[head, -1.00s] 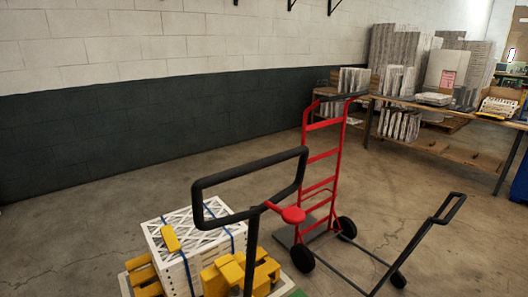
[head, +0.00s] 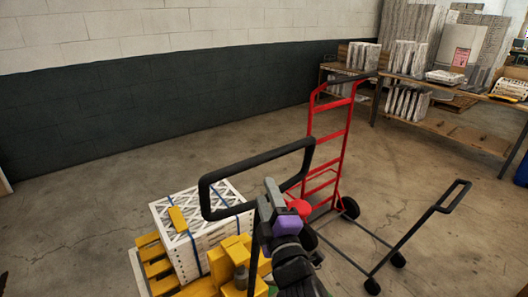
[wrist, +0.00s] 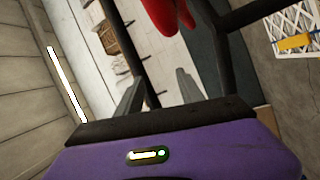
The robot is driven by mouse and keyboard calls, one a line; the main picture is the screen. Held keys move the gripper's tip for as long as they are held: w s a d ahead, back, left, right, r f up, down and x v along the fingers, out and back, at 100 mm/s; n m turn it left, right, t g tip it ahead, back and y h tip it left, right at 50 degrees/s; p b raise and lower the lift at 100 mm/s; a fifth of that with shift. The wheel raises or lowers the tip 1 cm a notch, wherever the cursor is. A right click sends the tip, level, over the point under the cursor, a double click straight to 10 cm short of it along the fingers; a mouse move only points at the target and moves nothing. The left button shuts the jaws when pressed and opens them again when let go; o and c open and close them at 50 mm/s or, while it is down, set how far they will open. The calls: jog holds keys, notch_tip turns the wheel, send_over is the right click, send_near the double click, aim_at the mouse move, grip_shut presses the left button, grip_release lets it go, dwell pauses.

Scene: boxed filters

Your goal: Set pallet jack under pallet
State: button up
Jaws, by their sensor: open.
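The pallet jack's black loop handle (head: 258,165) rises at the lower middle of the head view, with a red part (head: 299,207) at its neck. My gripper (head: 268,194) is open beside the handle's neck and hides part of it. In the wrist view, my open grey fingers (wrist: 158,92) point toward the red part (wrist: 160,20) and the dark handle bars; I cannot tell whether they touch. A stack of white filters (head: 205,250) with blue straps sits at lower left among yellow blocks (head: 160,268). A pale pallet edge (head: 138,272) shows there. The jack's forks are not visible.
A red hand truck (head: 328,150) stands just behind the handle. A low dark cart (head: 418,227) is to its right. A wooden shelf table (head: 440,137) with filters stands at back right. Floor is clear along the dark wall and at left.

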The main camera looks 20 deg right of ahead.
aim_at(267, 161)
jog(key=w+r, duration=0.1)
jog(key=w+d+r+n, duration=0.1)
jog(key=r, duration=0.1)
jog(key=w+d+r+n, duration=0.1)
jog(key=shift+w+d+r+h, duration=0.1)
jog(key=shift+w+r+h, duration=0.15)
jog(key=shift+w+h, duration=0.15)
jog(key=w+r, duration=0.1)
jog(key=w, duration=0.6)
jog(key=shift+w+d+r+p, duration=0.15)
jog(key=shift+d+p, duration=0.15)
jog(key=shift+c, duration=0.5)
grip_shut()
dwell(0.3)
